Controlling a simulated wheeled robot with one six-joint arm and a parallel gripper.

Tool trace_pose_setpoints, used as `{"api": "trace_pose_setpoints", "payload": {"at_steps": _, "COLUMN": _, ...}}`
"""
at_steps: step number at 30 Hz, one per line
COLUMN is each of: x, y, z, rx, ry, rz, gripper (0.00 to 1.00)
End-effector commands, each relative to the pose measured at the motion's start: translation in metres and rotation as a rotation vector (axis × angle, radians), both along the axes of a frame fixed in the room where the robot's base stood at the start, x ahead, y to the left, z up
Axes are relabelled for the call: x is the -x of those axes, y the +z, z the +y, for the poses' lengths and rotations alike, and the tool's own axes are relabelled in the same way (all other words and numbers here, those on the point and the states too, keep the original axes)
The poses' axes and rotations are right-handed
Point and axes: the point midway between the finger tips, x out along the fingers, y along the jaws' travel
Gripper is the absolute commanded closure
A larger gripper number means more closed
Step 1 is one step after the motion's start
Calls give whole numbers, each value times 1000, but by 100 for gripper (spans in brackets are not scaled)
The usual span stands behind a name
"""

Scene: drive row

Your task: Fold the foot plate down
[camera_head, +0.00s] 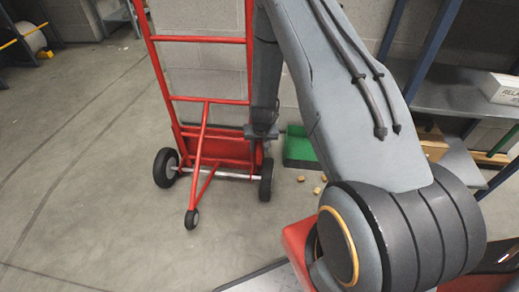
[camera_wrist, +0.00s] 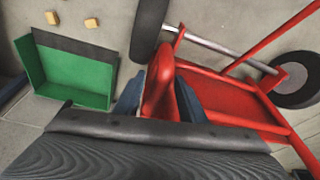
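A red hand truck (camera_head: 204,99) stands upright near the wall. Its foot plate (camera_head: 222,148) is a red panel standing up against the lower frame, between the wheels. The plate also shows in the wrist view (camera_wrist: 232,97). My gripper (camera_head: 262,133) is at the plate's upper right corner in the head view. In the wrist view its two dark fingers (camera_wrist: 160,102) lie on both sides of a red edge of the plate, with no clear gap. The fingertips are partly hidden by the red part.
A green open bin (camera_head: 300,148) sits right of the hand truck, with small wooden blocks (camera_head: 316,190) on the floor nearby. A shelf with a white box (camera_head: 503,88) is at the right. The floor left and in front is clear.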

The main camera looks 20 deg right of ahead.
Motion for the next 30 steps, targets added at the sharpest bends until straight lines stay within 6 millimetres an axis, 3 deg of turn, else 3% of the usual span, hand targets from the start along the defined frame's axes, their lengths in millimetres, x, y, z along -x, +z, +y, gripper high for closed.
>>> {"api": "trace_pose_setpoints", "payload": {"at_steps": 3, "x": 6, "y": 24, "z": 2, "rx": 1, "ry": 1, "rz": -1, "gripper": 63}}
{"api": "trace_pose_setpoints", "payload": {"at_steps": 9, "x": 12, "y": 46, "z": 3, "rx": 1, "ry": 2, "rz": 0, "gripper": 63}}
{"api": "trace_pose_setpoints", "payload": {"at_steps": 26, "x": 13, "y": 50, "z": 4, "rx": 1, "ry": 3, "rz": 0, "gripper": 63}}
{"api": "trace_pose_setpoints", "payload": {"at_steps": 30, "x": 11, "y": 60, "z": 13, "rx": -4, "ry": 20, "rz": 0, "gripper": 63}}
